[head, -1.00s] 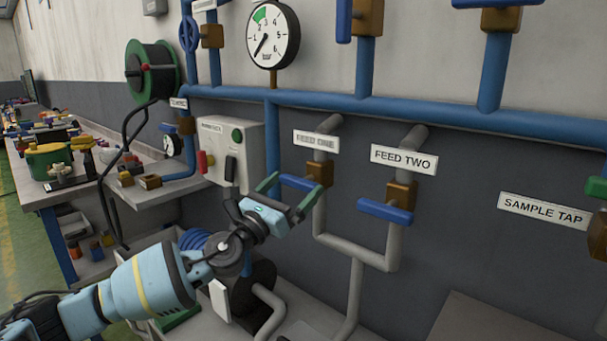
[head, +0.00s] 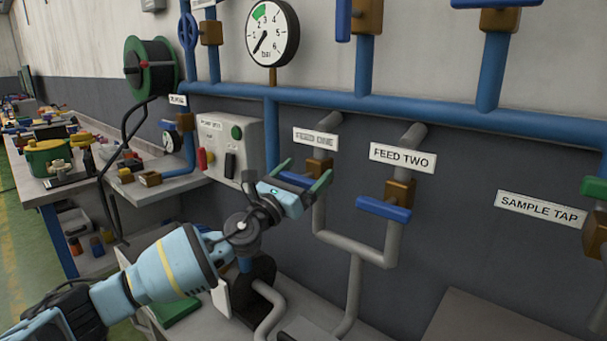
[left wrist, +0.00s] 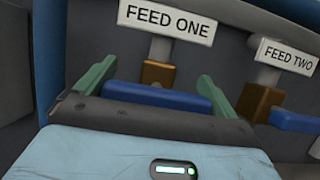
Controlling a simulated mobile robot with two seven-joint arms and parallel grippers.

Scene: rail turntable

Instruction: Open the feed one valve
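The feed one valve has a brass body (head: 319,167) on a grey pipe, with a blue lever handle (head: 296,179) lying crosswise to the pipe. Its FEED ONE label (head: 316,139) is above. My left gripper (head: 305,174) is open, its two green fingers at either end of the blue handle. In the left wrist view the blue handle (left wrist: 157,97) lies between the spread fingers (left wrist: 153,80), below the brass body (left wrist: 158,73). The gripper palm hides its lower edge, and I cannot tell whether the fingers touch it. My right gripper is not in view.
The feed two valve (head: 384,209) is close on the right, its blue handle also crosswise. A grey switch box (head: 226,148) is left of my gripper. A blue main pipe (head: 400,107) and a gauge (head: 272,33) are above. A sample tap label (head: 542,208) is far right.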

